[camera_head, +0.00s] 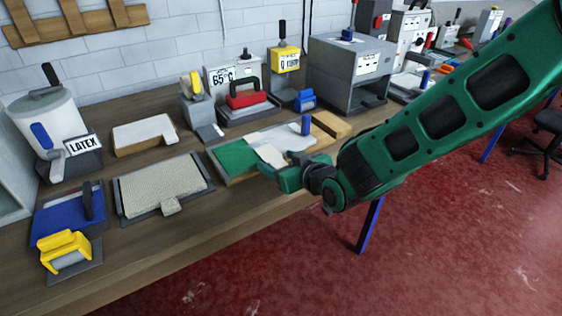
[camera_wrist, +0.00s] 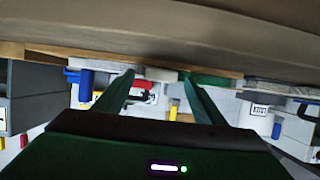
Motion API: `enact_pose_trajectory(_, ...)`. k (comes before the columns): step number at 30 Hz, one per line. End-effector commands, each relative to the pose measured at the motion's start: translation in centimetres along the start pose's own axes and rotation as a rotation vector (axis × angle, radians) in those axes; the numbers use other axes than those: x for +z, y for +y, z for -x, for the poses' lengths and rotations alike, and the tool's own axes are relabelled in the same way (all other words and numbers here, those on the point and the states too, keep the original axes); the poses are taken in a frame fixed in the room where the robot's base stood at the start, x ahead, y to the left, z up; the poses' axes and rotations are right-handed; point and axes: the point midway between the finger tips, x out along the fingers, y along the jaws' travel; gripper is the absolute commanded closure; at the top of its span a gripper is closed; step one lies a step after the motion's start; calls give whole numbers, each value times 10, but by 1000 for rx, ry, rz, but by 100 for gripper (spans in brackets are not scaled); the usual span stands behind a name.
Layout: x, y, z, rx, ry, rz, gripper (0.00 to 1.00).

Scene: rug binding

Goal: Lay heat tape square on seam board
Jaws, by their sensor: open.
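The seam board (camera_head: 232,181) is a low wooden-edged board near the bench's front edge. A green piece (camera_head: 236,157) covers its left part and a light grey piece (camera_head: 285,137) its right part. A pale flat strip (camera_head: 269,154) lies across the middle, perhaps the heat tape; I cannot tell for sure. My gripper (camera_head: 284,177) is low at the board's front edge, partly covering it. In the wrist view my gripper (camera_wrist: 158,76) has its two green fingers apart, with a whitish edge (camera_wrist: 158,74) beyond the tips. I cannot see anything clasped.
A blue-handled tool (camera_head: 306,124) stands at the light piece's right end, beside a wooden block (camera_head: 331,124). A red-handled iron (camera_head: 246,95) stands behind the board. A beige textured mat (camera_head: 165,185) lies left. A grey box machine (camera_head: 348,72) stands at the back right.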

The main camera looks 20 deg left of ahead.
Motion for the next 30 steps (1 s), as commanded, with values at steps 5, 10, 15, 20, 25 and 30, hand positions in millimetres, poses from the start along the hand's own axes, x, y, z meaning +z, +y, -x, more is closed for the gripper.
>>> enact_pose_trajectory(5, -1, 1, 15, 1, 1, 0, 36)
enact_pose_trajectory(10, -1, 2, 44, 2, 2, 1, 36)
enact_pose_trajectory(15, 0, 2, 74, 1, 2, 0, 36)
enact_pose_trajectory(20, -1, 3, 94, 1, 3, 0, 36)
enact_pose_trajectory(25, 0, 3, 104, 0, 2, -1, 36)
enact_pose_trajectory(30, 1, 6, 108, 6, -4, -2, 36)
